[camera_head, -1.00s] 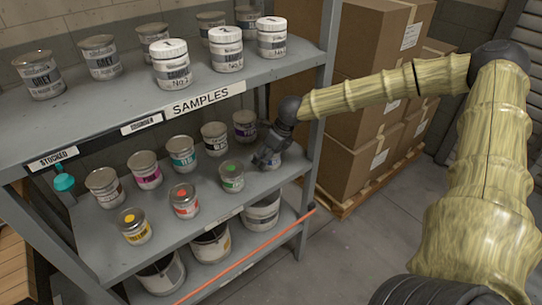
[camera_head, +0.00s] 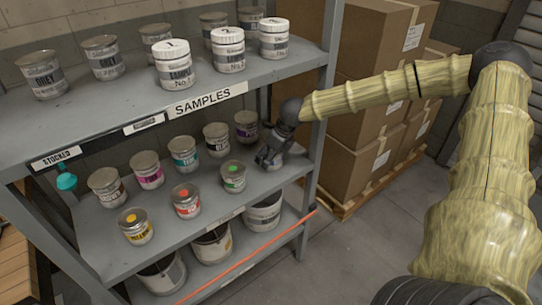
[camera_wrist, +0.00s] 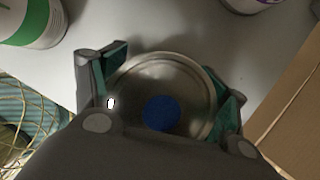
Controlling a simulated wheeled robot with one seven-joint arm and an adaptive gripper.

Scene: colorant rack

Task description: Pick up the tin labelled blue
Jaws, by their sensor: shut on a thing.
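My gripper (camera_wrist: 163,98) is shut on a round metal tin (camera_wrist: 190,85) with a blue dot on its lid, seen from above in the wrist view. One finger presses each side of the tin. In the head view my gripper (camera_head: 270,158) is at the right end of the middle shelf (camera_head: 215,205) and hides most of this tin. Its label cannot be read in either view. Whether the tin rests on the shelf or is slightly raised cannot be told.
A green-dotted tin (camera_head: 234,177) stands just left of my gripper, and a purple-labelled tin (camera_head: 246,127) stands behind it. The upper shelf (camera_head: 120,105) is above. Cardboard boxes (camera_head: 350,110) are at right.

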